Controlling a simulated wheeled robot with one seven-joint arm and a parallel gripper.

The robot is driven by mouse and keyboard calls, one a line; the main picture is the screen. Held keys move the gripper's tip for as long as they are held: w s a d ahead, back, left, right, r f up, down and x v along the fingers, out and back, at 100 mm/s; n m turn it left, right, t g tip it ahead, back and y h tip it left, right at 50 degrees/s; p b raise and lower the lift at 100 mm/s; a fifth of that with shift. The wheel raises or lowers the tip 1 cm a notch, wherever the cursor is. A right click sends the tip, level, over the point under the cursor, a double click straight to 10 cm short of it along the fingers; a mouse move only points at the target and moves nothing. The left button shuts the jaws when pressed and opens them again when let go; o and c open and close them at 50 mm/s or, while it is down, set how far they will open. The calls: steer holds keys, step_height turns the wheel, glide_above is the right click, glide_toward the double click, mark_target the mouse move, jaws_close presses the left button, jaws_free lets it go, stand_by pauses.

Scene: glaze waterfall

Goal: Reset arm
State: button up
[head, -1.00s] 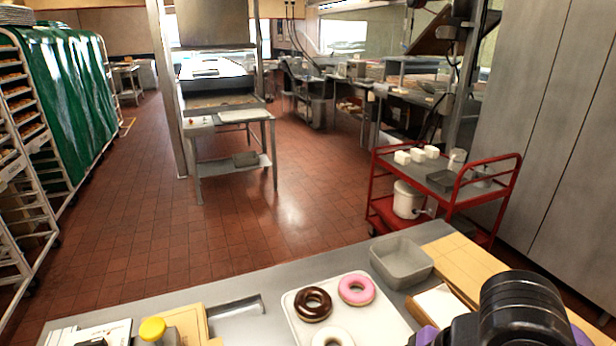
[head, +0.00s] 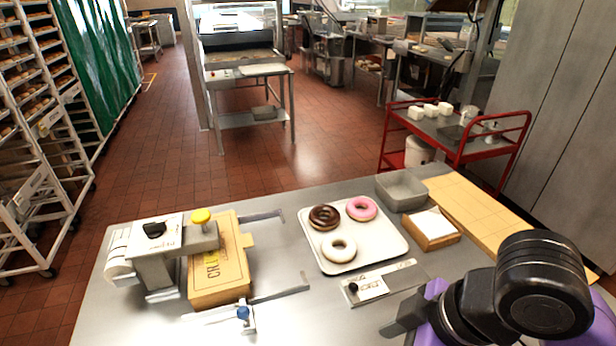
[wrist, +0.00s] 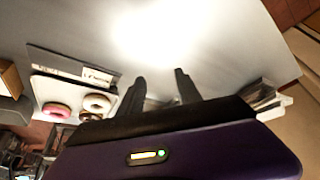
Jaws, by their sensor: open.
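My gripper shows in the wrist view (wrist: 160,88) with its two dark fingers apart and nothing between them, over the bare bright metal table. In the head view my black and purple arm is at the lower right, and the gripper (head: 395,330) is partly seen at its left. A white tray (head: 385,248) holds a chocolate donut (head: 324,217), a pink donut (head: 361,208) and a white-glazed donut (head: 339,248). The tray is beyond the gripper and apart from it.
A grey bin (head: 401,192), a small box with white paper (head: 432,226) and a label plate (head: 385,284) surround the tray. A red cart (head: 455,150) stands beyond the table.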

steer(key=w+a+r+m+t+y, duration=0.2)
steer(key=w+a+r+t+y, duration=0.15)
steer(key=w+r, duration=0.3)
steer(key=w+a+r+m+t+y, duration=0.1)
steer(key=w+a+r+t+y, duration=0.1)
steer(key=w+r+t, duration=0.45)
steer(key=d+r+m+t+h, duration=0.2)
steer(key=d+r+m+t, duration=0.5)
steer(key=r, duration=0.4)
steer(key=s+d+f+m+t+h, duration=0.1)
steer(key=s+d+f+m+h, duration=0.3)
steer(key=s+f+m+h, duration=0.15)
steer(key=s+d+f+m+t+h, duration=0.1)
steer(key=s+d+f+m+h, duration=0.3)
steer(key=s+f+h, duration=0.25)
steer(key=s+f+n+g+y, duration=0.2)
steer(key=s+f, duration=0.6)
steer(key=s, duration=0.4)
steer(key=s+a+f+n+g+y, duration=0.1)
steer(key=s+f+n+g, duration=0.3)
steer(key=s+f, duration=0.4)
steer(key=s+n+y, duration=0.1)
steer(key=s, duration=0.3)
steer(key=shift+a+f+g, duration=0.2)
steer(key=shift+f+g, duration=0.1)
steer(key=shift+f, duration=0.1)
